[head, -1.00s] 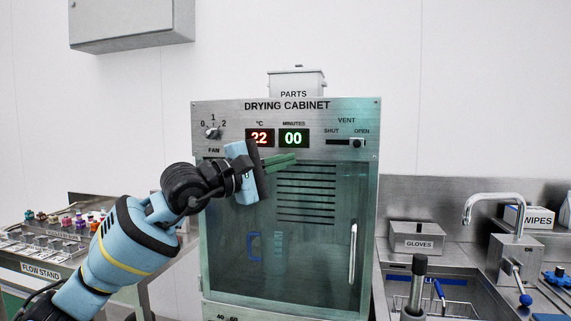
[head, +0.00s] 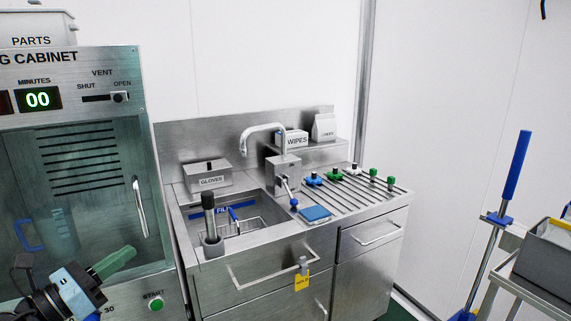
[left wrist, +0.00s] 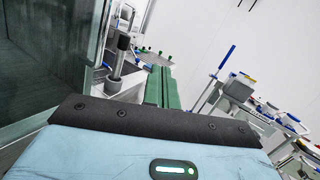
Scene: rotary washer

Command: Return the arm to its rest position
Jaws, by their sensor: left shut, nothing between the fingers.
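My left gripper (head: 116,262) is at the lower left of the head view, in front of the drying cabinet (head: 150,262). Its green fingers are shut with nothing between them. In the left wrist view the green fingers (left wrist: 160,86) lie side by side and point away past the cabinet's glass toward the sink side. The cabinet door (head: 85,190) looks closed, with a pale vertical handle (head: 139,207) on its right. The minutes display (head: 38,99) reads 00. The rest of my left arm is mostly out of view. My right gripper is not in view.
A steel sink unit (head: 262,268) stands right of the cabinet, with a tap (head: 262,128), a gloves box (head: 209,178) and several blue, white and green parts on its ribbed drainer (head: 350,198). A cart (head: 505,275) and a blue-handled pole (head: 517,165) stand at the right.

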